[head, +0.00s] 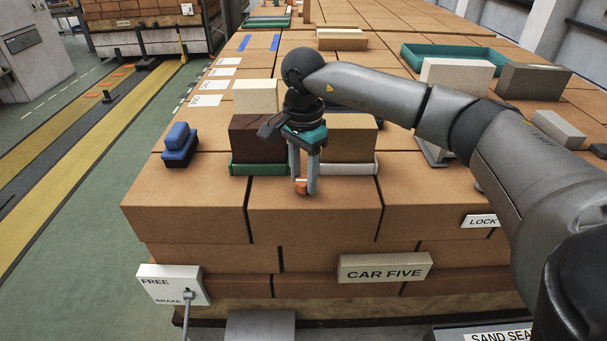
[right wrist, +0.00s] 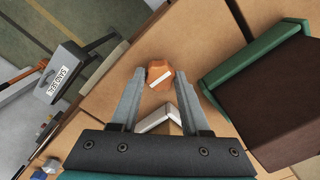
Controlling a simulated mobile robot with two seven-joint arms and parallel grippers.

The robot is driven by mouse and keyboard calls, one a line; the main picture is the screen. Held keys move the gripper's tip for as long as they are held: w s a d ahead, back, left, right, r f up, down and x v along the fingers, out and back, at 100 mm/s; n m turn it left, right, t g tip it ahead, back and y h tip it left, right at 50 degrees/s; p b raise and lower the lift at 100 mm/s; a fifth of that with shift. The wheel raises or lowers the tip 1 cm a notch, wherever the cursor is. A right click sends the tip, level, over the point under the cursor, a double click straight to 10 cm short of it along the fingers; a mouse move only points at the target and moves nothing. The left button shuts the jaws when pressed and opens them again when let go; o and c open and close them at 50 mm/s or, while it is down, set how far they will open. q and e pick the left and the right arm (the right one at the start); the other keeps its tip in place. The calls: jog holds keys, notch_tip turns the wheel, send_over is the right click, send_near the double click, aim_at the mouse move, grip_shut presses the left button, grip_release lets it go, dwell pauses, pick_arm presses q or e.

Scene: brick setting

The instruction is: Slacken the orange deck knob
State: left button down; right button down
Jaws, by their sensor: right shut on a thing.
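The orange deck knob (head: 302,187) sits on the brick-coloured deck near its front edge. It also shows in the right wrist view (right wrist: 160,75), with a white mark across its top. My right gripper (head: 303,186) points down over it, its two grey fingers shut on the knob's sides. The right wrist view shows the fingertips (right wrist: 161,78) on either side of the knob. The fingers hide part of the knob in the head view. My left gripper is not in view.
Behind the gripper stand a dark brown block (head: 252,140) in a green tray (head: 259,170) and a tan block (head: 358,138) in a white tray (head: 348,169). A blue object (head: 179,148) lies to the left. The deck's front edge carries a CAR FIVE plate (head: 384,267) and a brake box (head: 165,288).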

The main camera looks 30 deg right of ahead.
aim_at(303, 180)
jog(key=shift+c, duration=1.9)
grip_release()
notch_tip(303, 180, up, 15)
jog(key=shift+r, duration=0.2)
